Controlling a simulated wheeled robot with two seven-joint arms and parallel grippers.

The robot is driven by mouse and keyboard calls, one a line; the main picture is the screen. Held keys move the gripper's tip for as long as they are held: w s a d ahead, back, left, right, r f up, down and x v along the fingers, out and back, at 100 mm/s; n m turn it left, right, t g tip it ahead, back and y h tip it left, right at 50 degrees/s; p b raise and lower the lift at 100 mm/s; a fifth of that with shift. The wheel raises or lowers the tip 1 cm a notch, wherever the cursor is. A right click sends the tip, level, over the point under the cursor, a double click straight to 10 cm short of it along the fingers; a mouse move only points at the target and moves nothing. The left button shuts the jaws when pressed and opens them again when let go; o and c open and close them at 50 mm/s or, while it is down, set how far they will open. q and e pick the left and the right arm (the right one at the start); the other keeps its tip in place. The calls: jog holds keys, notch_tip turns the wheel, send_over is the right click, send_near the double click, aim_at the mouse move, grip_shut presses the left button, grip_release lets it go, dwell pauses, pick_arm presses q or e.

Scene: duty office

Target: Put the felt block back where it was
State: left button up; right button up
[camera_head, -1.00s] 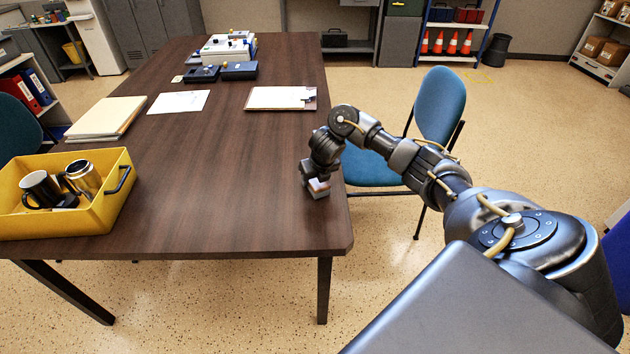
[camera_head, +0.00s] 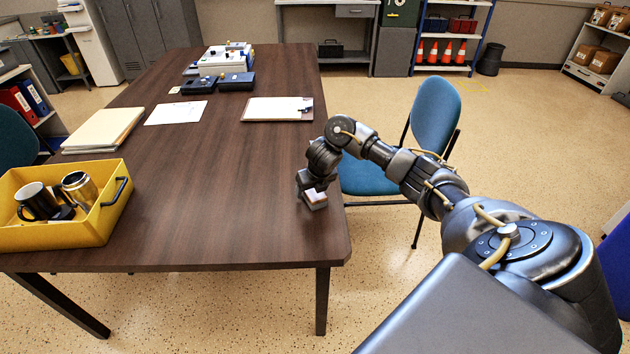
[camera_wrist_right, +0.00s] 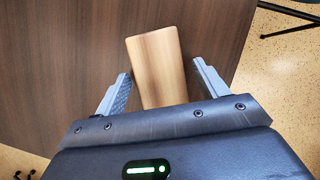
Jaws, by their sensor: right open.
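The felt block (camera_head: 315,200) is a small block with a pale wooden top, near the right edge of the dark table (camera_head: 225,215). In the right wrist view the block (camera_wrist_right: 158,60) shows its wood-grain top; any felt is hidden. My right gripper (camera_wrist_right: 161,70) is open, with one finger on each side of the block's near part and a gap visible at both sides. In the head view my right gripper (camera_head: 314,187) points down at the block from above. My left gripper is not in view.
A yellow crate (camera_head: 70,232) with a mug and a steel cup stands at the table's front left. A clipboard (camera_head: 277,109), paper sheet (camera_head: 176,112), folders (camera_head: 103,130) and blue boxes (camera_head: 236,81) lie farther back. A blue chair (camera_head: 434,110) stands close by the right edge. The table's middle is clear.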

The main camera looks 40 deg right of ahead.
jog(key=p+v, duration=0.1)
jog(key=v, duration=0.2)
jog(key=p+v, duration=0.2)
jog(key=v, duration=0.1)
jog(key=shift+w+d+r, duration=0.15)
jog(key=shift+r, duration=0.1)
jog(key=p+v, duration=0.2)
jog(key=v, duration=0.2)
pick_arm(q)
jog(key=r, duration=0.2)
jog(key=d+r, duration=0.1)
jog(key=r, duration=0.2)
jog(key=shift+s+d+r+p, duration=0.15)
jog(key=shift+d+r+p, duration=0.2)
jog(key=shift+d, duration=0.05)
pick_arm(e)
jog(key=shift+s+r, duration=0.4)
jog(key=shift+s, duration=0.05)
